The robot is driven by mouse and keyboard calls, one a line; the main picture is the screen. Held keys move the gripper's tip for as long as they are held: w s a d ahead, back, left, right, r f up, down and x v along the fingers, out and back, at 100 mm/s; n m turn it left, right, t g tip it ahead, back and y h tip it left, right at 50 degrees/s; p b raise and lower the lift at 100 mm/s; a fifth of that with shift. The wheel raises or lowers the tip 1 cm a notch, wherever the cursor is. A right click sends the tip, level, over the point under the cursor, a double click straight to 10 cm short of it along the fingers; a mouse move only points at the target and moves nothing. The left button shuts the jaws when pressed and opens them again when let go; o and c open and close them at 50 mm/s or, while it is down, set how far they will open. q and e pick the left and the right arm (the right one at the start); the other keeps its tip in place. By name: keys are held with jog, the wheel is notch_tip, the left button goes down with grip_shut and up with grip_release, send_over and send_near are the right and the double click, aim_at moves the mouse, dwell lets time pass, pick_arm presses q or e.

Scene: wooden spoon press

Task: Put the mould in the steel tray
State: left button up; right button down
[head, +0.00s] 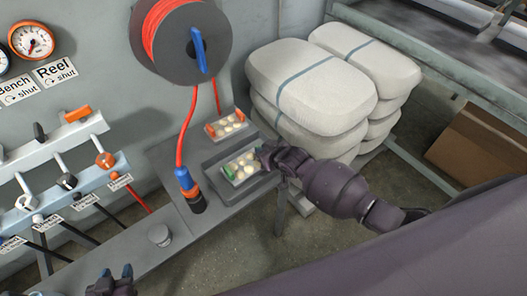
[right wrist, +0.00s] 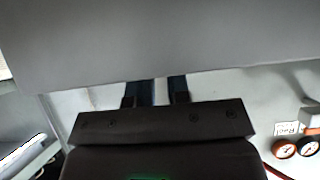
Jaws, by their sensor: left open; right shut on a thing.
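A pale mould with cream rounds and a green end (head: 243,167) is at the right end of the grey bench. My right gripper (head: 266,157) is shut on its right side. A grey steel tray or raised block (head: 216,160) shows around and under this mould; I cannot tell whether the mould touches it. A similar piece with orange ends (head: 226,126) sits just behind. In the right wrist view, the right gripper's fingers (right wrist: 155,92) reach up to a wide plain grey surface that hides what they hold. My left gripper (head: 116,276) is open and empty at the bottom left.
A blue and orange hose nozzle (head: 189,190) stands on the bench (head: 135,243), left of the mould, its red hose rising to a reel (head: 181,40). A round grey knob (head: 160,235) lies nearer. Levers line the left wall. White sacks (head: 311,85) are stacked behind.

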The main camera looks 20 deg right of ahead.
jog(key=shift+w+a, duration=0.1)
jog(key=c, duration=1.4)
grip_release()
jog(key=shift+c, duration=0.2)
jog(key=o, duration=0.3)
jog(key=shift+o, duration=0.2)
jog(key=shift+s+d+r, duration=0.2)
jog(key=shift+s+r, duration=0.15)
jog(key=shift+s, duration=0.1)
jog(key=p+v, duration=0.2)
jog(key=v, duration=0.8)
jog(key=s+d+m+h, duration=0.1)
jog(key=s+d+h, duration=0.1)
jog(key=s, duration=0.7)
jog(key=s+d+f+m+t+h, duration=0.1)
jog(key=s+d+m+h, duration=0.1)
jog(key=s+d, duration=0.3)
jog(key=s, duration=0.4)
